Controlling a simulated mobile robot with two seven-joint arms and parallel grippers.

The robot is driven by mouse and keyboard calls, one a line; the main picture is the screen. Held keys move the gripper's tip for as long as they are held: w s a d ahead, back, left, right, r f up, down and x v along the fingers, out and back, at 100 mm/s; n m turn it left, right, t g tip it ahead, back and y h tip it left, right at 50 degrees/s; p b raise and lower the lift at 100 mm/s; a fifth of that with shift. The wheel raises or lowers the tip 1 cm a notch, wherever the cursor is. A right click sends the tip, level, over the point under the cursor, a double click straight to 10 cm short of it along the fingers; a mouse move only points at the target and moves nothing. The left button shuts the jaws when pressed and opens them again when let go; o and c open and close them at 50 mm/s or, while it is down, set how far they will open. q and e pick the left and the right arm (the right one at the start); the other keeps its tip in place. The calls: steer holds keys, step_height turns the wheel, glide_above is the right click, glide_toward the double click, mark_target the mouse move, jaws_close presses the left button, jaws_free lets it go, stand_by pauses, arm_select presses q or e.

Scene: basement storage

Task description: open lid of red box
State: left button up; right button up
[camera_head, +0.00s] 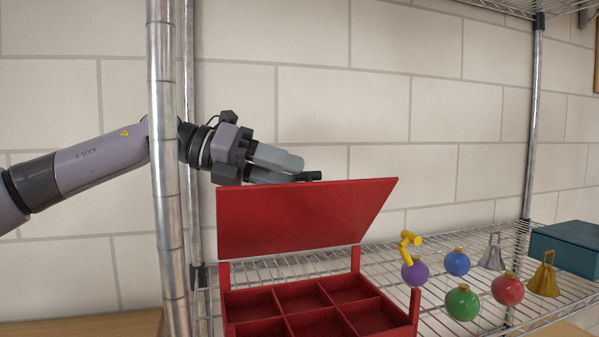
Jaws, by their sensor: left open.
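A red box (224,308) with several compartments stands on the wire shelf. Its red lid (305,215) is raised and tilted above it, and the compartments that show look empty. My left gripper (306,170) is just above the lid's top edge, its fingers pointing right. It is open and holds nothing that I can see; I cannot tell whether a finger touches the lid. My left arm reaches in behind the front metal post. My right gripper is not in view.
Ornaments lie right of the box on the wire shelf (470,277): purple (415,273), blue (457,263), green (462,303) and red (507,289) balls, a silver bell (492,254), a gold bell (544,279). A teal box (566,248) stands far right. A metal post (166,160) rises at left.

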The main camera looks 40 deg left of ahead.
arm_select(q)
steer(key=shift+x, duration=1.4)
jaws_close()
